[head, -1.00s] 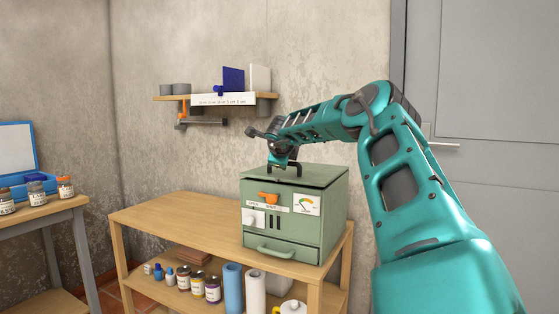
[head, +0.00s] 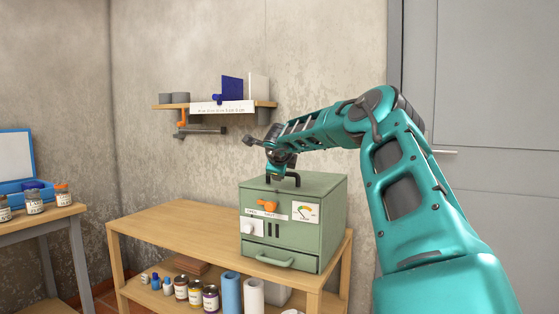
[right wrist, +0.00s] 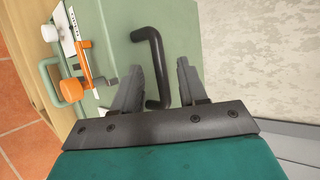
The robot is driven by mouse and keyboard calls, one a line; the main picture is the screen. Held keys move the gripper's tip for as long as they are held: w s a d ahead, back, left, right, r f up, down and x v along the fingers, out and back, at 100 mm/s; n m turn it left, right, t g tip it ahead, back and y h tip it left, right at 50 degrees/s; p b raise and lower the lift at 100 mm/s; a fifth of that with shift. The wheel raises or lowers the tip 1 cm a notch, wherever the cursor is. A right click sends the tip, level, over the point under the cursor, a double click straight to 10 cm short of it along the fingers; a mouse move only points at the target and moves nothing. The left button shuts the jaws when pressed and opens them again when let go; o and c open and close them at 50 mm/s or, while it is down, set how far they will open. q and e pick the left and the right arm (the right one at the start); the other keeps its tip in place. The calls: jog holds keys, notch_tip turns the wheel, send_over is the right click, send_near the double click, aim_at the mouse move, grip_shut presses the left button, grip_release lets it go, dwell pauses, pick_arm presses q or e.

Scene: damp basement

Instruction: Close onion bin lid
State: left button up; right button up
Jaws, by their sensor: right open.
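The onion bin is most likely the green box (head: 295,238) on the wooden bench, though no label I can read confirms it. It has a flat green top (head: 325,183) with a black bar handle (right wrist: 155,65); the top looks down and level in the head view. An orange knob (head: 267,205) and a gauge show on its front. My right gripper (right wrist: 158,78) is open above the top, with the handle between its fingers in the right wrist view. I cannot tell whether they touch it. In the head view the wrist partly hides the handle. My left gripper is not in view.
The wooden bench (head: 180,222) is bare left of the box. Its lower shelf holds several jars (head: 195,291) and paper rolls (head: 231,292). A wall shelf (head: 170,106) is behind. A side table with jars (head: 34,201) stands at left, and a grey door (head: 500,110) at right.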

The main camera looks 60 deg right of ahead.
jog(key=b+v, duration=0.1)
jog(key=v, duration=1)
jog(key=shift+s+a+r, duration=0.15)
jog(key=shift+s+a, duration=0.05)
jog(key=shift+a, duration=0.05)
